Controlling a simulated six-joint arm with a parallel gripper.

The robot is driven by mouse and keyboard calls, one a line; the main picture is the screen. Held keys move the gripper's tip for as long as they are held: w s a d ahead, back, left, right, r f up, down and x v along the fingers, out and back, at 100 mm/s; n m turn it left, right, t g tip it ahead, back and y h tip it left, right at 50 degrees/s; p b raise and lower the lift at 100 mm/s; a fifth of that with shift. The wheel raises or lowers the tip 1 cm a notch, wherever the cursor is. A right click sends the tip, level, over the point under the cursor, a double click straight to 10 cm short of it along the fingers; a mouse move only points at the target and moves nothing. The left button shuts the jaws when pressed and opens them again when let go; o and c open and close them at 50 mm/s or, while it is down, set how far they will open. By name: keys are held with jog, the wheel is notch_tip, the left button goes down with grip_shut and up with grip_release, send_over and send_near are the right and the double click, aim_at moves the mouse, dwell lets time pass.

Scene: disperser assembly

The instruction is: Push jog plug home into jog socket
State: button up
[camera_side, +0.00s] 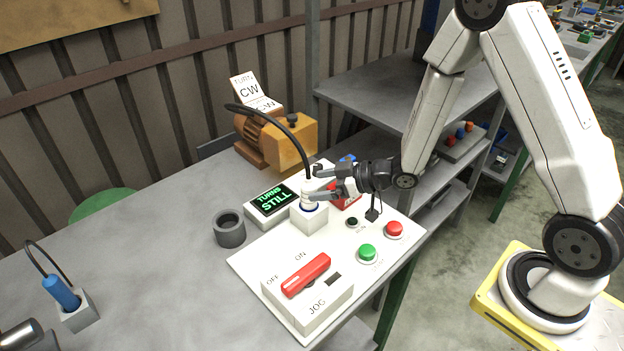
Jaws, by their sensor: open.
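The jog plug (309,186), pale with a black cable rising from its top, stands upright at the white jog socket block (309,220) on the white panel. A dark blue ring shows around the plug's foot; how deep the plug sits cannot be told. My gripper (314,183) reaches in from the right, level, with its dark fingers open at the plug, one on the far side and one on the near side. Whether a finger touches the plug is unclear.
A display (273,204) reading "TURNS STILL" is beside the socket. A red-handled JOG switch (306,275), green button (368,253) and red button (394,230) share the panel. A grey cup (229,229), brown motor (275,142) and blue plug (61,292) in a grey block stand around.

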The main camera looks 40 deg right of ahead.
jog(key=shift+v, duration=1.3)
jog(key=s+d+r+m+g+h, duration=0.2)
jog(key=s+r+m+g+h, duration=0.2)
jog(key=s, duration=0.9)
jog(key=m+g+h, duration=0.2)
jog(key=g+h, duration=0.1)
jog(key=g, duration=0.1)
jog(key=shift+s+d+m+g+h, duration=0.15)
jog(key=shift+s+m+g+h, duration=0.15)
jog(key=shift+s+m, duration=0.1)
